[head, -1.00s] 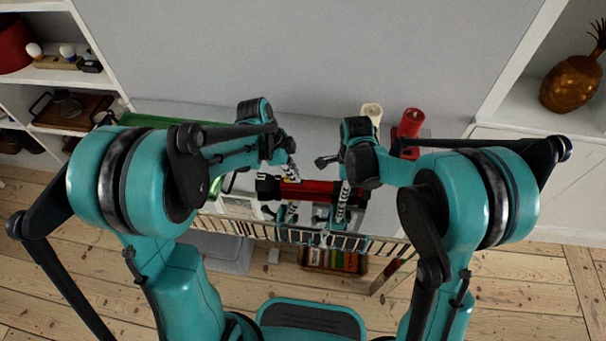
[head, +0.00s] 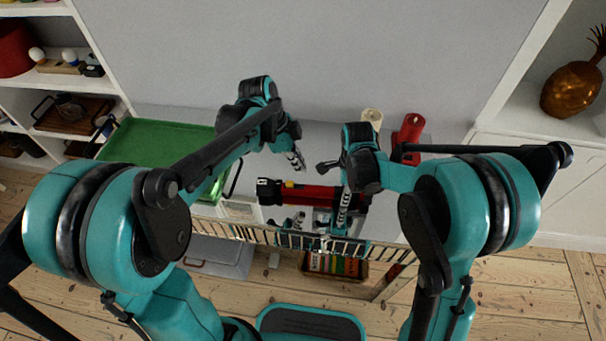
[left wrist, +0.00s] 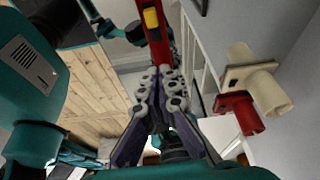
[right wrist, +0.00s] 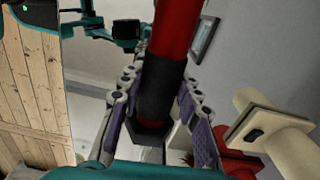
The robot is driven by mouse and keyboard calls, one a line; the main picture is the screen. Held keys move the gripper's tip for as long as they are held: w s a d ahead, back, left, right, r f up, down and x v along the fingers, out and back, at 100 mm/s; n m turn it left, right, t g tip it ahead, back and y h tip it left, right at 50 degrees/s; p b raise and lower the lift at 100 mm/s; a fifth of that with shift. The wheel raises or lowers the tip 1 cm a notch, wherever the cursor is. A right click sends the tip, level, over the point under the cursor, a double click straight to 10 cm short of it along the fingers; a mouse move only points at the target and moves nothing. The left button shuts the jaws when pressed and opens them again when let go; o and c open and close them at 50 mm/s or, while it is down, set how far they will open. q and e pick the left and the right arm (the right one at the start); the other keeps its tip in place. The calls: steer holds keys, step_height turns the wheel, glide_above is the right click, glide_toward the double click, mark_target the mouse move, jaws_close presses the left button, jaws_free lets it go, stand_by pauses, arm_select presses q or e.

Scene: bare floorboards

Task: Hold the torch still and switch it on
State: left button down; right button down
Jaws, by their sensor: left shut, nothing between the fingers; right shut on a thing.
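The torch (head: 318,193) is red with black ends and a yellow switch (head: 289,184). It lies level across the picture in the head view. My right gripper (head: 342,210) is shut around it, right of the switch. The right wrist view shows the torch's black section (right wrist: 160,88) and red body (right wrist: 176,30) between the fingers. My left gripper (head: 299,166) is shut and empty, apart from the torch near the switch. In the left wrist view its closed fingertips (left wrist: 168,76) point towards the red body, with the yellow switch (left wrist: 151,17) beyond. I see no glow from the torch.
A green tray (head: 155,143) lies at left. A slatted rack (head: 290,238) runs along the front. Shelves stand at both sides, with a wall behind.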

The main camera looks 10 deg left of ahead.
arm_select(q)
steer(key=shift+v, duration=1.1)
arm_select(e)
steer(key=c, duration=1)
jaws_free()
